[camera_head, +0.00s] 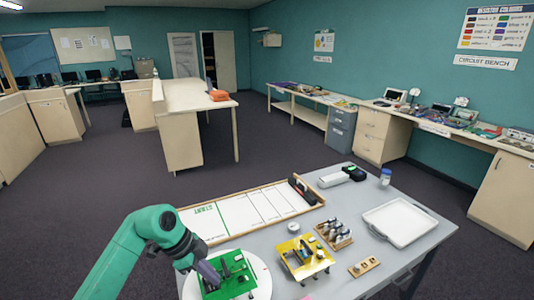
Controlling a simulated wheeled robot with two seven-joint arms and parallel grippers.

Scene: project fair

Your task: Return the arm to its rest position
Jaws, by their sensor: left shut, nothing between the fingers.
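My left arm comes in from the lower left, green with a dark wrist. Its left gripper (209,272) is shut and empty, low over the front left of the grey table. It is over or beside a green object (232,275) on a round white plate (262,276). I cannot tell whether the fingers touch the green object. My right gripper is not in view.
Near the gripper stand a yellow frame (304,258), a wooden rack (334,234) and a white disc (294,228). A white tray (400,222) lies at the right, a START board (240,212) along the back left. A small bottle (385,178) stands at the back.

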